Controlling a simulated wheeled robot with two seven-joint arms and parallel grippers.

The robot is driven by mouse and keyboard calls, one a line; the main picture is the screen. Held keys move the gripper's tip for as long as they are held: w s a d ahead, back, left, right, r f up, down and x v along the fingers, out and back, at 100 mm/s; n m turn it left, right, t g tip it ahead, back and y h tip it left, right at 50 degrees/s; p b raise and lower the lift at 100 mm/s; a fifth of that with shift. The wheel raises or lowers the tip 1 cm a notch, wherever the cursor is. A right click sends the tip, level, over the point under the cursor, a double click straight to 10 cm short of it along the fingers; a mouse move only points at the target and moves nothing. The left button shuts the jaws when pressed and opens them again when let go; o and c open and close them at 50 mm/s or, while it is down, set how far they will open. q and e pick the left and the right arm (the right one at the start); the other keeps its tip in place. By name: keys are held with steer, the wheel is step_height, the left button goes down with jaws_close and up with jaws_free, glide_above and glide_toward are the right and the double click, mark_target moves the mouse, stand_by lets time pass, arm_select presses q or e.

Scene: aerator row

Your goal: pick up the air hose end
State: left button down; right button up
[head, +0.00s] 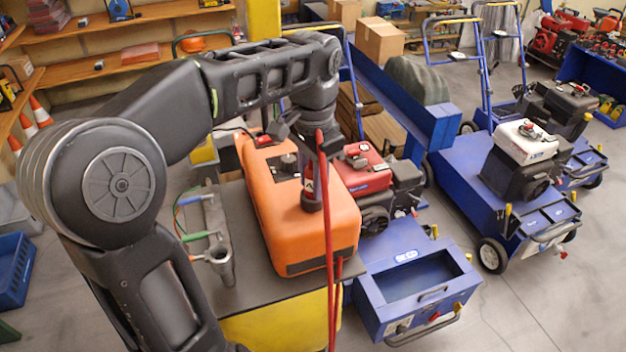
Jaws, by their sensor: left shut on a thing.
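The red air hose (328,230) runs up from the bottom edge, past the front of the orange machine (290,215), to my left gripper (318,142). My left gripper is above the orange machine, pointing down, and is shut on the hose's upper end. The jaws and dark wrist hide most of that end. A dark cylindrical part (311,197) shows just below the gripper, against the orange body; I cannot tell whether it touches the hose. My right gripper is not in view.
The orange machine sits on a dark-topped yellow cart (270,330), with a metal fitting (221,262) and coloured cables on its left. A blue wheeled machine (415,290) with a red engine stands close on the right. More blue machines stand further right, with bare floor before them.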

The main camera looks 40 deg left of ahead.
arm_select(q)
steer(key=shift+r, duration=0.1)
steer(key=shift+r+p, duration=0.3)
steer(key=shift+r, duration=0.25)
step_height(320, 180, up, 3)
steer(key=p, duration=0.2)
steer(key=shift+p, duration=0.3)
steer(key=s+a+b, duration=0.2)
steer(key=s+a, duration=0.8)
steer(key=s, duration=0.5)
steer(key=shift+a+f, duration=0.15)
steer(key=shift+f, duration=0.25)
steer(key=shift+w, duration=0.1)
